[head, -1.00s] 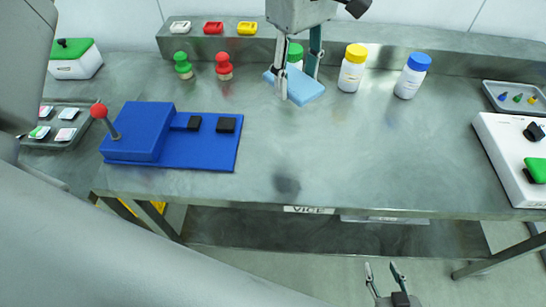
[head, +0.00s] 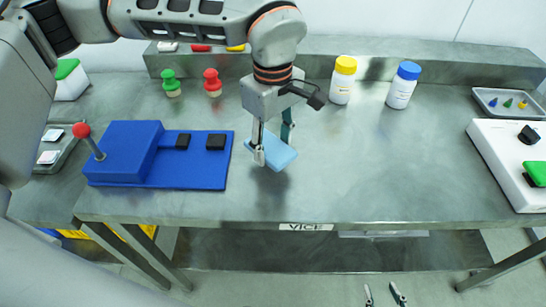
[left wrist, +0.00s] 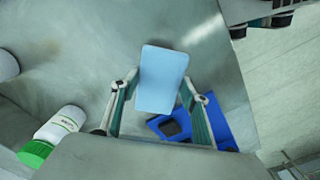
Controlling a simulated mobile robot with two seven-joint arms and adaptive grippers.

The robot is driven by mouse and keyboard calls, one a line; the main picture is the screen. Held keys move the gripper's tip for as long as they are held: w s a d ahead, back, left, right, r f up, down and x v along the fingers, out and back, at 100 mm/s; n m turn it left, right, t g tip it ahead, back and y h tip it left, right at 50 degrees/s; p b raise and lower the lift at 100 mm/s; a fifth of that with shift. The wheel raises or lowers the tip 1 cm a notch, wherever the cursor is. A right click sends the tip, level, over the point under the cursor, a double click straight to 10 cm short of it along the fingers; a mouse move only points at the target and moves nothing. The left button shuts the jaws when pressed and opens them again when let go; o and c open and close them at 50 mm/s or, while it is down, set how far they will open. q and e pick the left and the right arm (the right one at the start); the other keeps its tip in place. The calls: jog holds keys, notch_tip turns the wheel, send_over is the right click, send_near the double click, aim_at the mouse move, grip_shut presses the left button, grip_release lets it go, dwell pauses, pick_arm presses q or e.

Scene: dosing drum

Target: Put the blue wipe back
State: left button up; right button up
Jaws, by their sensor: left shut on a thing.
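The light blue wipe (head: 279,152) is a flat rectangular block, held tilted just right of the blue fixture. My left gripper (head: 272,150) is shut on it above the grey bench. In the left wrist view the wipe (left wrist: 162,78) sits between the two fingertips of my left gripper (left wrist: 162,88). My right gripper (head: 384,296) shows only its fingertips at the bottom edge of the head view, in front of the bench; they stand apart with nothing between them.
The blue fixture (head: 160,172) with a red-knobbed lever stands left. Green (head: 170,85) and red (head: 212,84) stamps stand behind it. Yellow-capped (head: 343,82) and blue-capped (head: 402,88) bottles stand at the back. A white device (head: 500,160) is at right. The centre-right bench is clear.

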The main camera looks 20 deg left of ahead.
aim_at(273, 159)
pick_arm(q)
jog(key=shift+f, duration=2.25)
jog(key=shift+f, duration=0.1)
jog(key=shift+f, duration=0.1)
jog(key=o, duration=1.1)
jog(key=shift+c, duration=0.2)
notch_tip(273, 159, up, 12)
jog(key=shift+r+p, duration=0.2)
jog(key=shift+p, duration=0.1)
